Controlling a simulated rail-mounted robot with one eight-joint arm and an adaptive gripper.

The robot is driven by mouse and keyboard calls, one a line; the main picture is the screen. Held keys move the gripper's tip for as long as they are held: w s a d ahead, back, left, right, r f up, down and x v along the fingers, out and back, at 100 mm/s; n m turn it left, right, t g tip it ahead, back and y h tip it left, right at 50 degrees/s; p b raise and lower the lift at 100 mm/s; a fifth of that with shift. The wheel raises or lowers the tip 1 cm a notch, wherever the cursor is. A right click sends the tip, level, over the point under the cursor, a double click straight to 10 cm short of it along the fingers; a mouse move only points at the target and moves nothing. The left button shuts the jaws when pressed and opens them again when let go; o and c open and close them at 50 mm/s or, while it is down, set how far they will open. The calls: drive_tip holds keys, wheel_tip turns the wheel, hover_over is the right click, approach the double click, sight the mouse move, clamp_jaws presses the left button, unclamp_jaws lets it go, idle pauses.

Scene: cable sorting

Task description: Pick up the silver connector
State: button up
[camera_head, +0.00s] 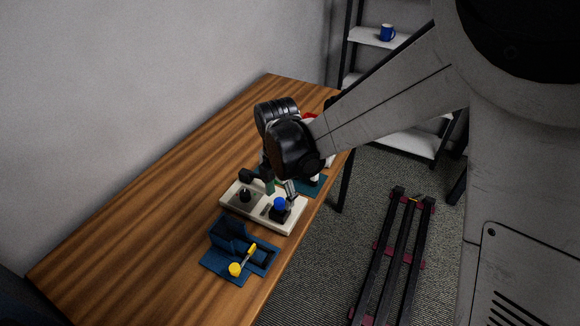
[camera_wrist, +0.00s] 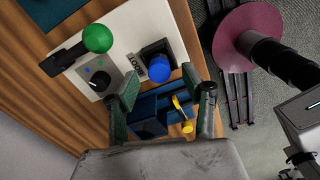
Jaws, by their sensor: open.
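I cannot make out a silver connector for certain in either view. My gripper (camera_head: 281,189) is over the white board (camera_head: 259,212) on the table, with its fingers pointing down. In the wrist view, my gripper (camera_wrist: 168,92) has its two fingers wide apart, with nothing held between them. The board (camera_wrist: 150,22) carries a grey plate with a black knob (camera_wrist: 101,79), a green ball-ended lever (camera_wrist: 97,38) and a blue button (camera_wrist: 160,72) in a dark housing. A small grey labelled piece (camera_wrist: 136,65) lies between the knob and the button.
A dark blue fixture (camera_head: 228,232) with a yellow-knobbed lever (camera_head: 235,269) stands beside the board, near the table's front edge. The wooden table (camera_head: 150,222) is clear to the left. A wall runs behind it. A shelf with a blue mug (camera_head: 387,33) stands beyond.

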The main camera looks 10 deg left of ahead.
sight(280, 201)
drive_tip(key=shift+w+f, duration=0.1)
drive_tip(key=shift+f, duration=1.6)
drive_tip(key=shift+c, duration=0.2)
clamp_jaws()
